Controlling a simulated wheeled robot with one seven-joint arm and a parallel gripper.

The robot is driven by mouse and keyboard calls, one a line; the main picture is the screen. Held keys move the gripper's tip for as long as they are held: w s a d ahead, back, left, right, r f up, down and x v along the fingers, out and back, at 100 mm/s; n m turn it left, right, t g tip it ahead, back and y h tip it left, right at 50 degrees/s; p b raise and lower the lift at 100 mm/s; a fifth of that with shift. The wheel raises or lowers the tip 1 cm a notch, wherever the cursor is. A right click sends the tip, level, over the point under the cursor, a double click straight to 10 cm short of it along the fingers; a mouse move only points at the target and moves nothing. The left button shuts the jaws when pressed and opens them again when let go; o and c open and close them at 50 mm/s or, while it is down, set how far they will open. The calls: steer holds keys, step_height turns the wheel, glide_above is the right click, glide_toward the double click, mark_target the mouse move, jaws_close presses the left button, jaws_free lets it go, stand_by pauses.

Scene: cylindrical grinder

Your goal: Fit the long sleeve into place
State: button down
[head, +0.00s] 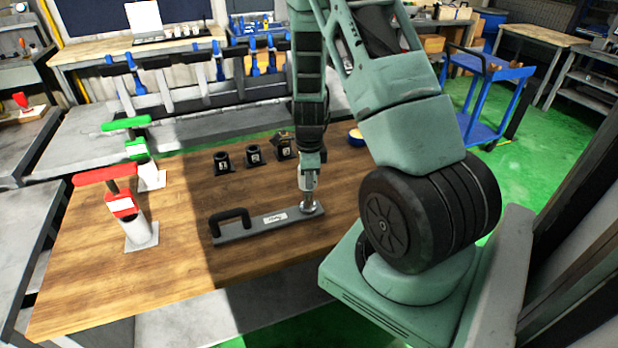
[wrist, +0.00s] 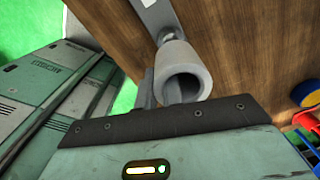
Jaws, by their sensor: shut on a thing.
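The long sleeve is a pale grey hollow cylinder (wrist: 187,75), its open end facing the camera in the wrist view. It shows as a small light piece (head: 303,183) below my wrist in the head view. My gripper (head: 308,178) is shut on it, pointing down over the right end of a flat grey bar (head: 255,226) with a black handle. The sleeve's far end is at or just above a round seat (head: 312,207) on that bar; I cannot tell whether it is seated. The fingers are mostly hidden.
Three short black holders (head: 222,161) stand behind the bar on the wooden table (head: 180,270). A red-handled clamp (head: 124,205) and a green-handled one (head: 137,150) stand at the left. A blue-rimmed yellow roll (head: 356,138) lies behind right. The front left tabletop is clear.

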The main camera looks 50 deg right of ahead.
steer(key=shift+f+b, duration=0.3)
steer(key=shift+f, duration=0.15)
steer(key=c, duration=1.5)
jaws_free()
steer(key=shift+o, duration=0.2)
steer(key=shift+s, duration=0.1)
step_height(320, 180, up, 18)
steer(key=b, duration=0.1)
steer(key=shift+f, duration=0.15)
steer(key=shift+a, duration=0.1)
